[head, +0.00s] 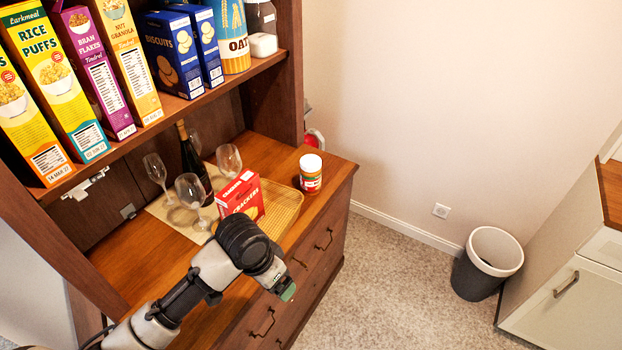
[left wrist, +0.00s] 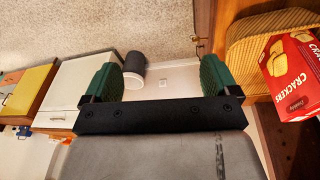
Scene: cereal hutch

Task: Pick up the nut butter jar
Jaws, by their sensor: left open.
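The nut butter jar (head: 311,172) has a white lid and a red, white and green label. It stands upright near the right end of the wooden hutch counter, beside the woven tray. My left gripper (head: 286,293) is in front of the counter's front edge, nearer the camera than the jar and apart from it. In the left wrist view its green fingers (left wrist: 161,75) are spread wide with nothing between them. The jar is not visible in that view. My right gripper is in neither view.
A red crackers box (head: 241,196) stands by the woven tray (head: 284,212); both also show at the right of the left wrist view. Wine glasses (head: 189,189) and a dark bottle (head: 192,160) stand behind. A shelf with cereal boxes (head: 90,75) overhangs the counter's left part.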

